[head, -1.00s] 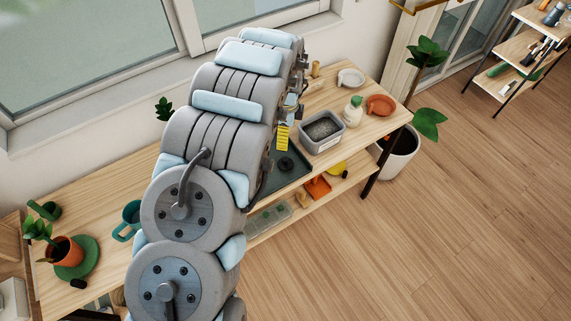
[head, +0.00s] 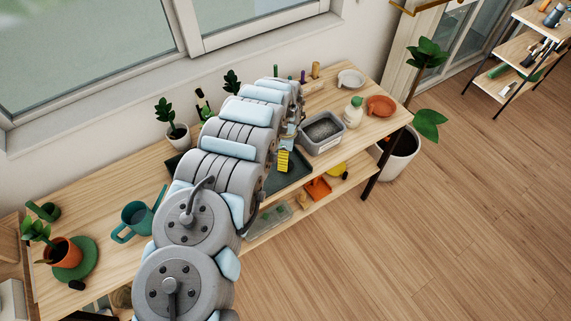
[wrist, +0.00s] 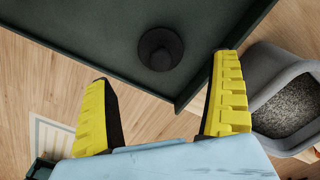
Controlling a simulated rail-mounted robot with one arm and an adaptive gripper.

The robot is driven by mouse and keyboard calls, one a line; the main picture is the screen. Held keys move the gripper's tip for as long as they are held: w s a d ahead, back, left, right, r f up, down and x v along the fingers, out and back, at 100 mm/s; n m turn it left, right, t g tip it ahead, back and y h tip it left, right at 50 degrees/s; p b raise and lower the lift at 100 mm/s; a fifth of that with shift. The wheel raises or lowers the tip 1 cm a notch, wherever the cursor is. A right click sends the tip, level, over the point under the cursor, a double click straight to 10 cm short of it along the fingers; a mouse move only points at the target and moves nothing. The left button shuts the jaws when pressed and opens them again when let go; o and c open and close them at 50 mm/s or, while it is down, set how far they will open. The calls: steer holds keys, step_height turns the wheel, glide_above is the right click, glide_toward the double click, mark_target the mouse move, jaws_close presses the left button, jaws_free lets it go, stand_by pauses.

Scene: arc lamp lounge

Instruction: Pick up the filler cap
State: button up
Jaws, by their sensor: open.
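A dark round piece with a raised knob, which looks like the filler cap (wrist: 160,48), sits on a dark green tray (wrist: 95,32) in the wrist view. It lies near the tray's edge. My gripper (wrist: 164,74) is open and empty, its yellow fingers spread either side of the cap in the picture, with the cap just beyond the tips. In the head view my gripper (head: 284,160) is over the tray (head: 298,174) on the bench, and the cap cannot be seen there.
A grey tub of dark grit (head: 321,132) stands right beside the tray; it also shows in the wrist view (wrist: 285,100). A teal watering can (head: 134,219) and small plants stand left of my arm. A lower shelf holds an orange item (head: 318,188).

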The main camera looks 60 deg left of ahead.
steer(key=shift+a+f, duration=0.1)
steer(key=shift+f, duration=0.25)
steer(key=shift+a+f, duration=0.1)
steer(key=shift+f, duration=1.35)
steer(key=shift+s+f+b, duration=0.1)
steer(key=shift+f+b, duration=0.2)
steer(key=shift+f, duration=0.9)
steer(key=c, duration=1.1)
steer(key=shift+c, duration=0.5)
steer(key=shift+r, duration=0.1)
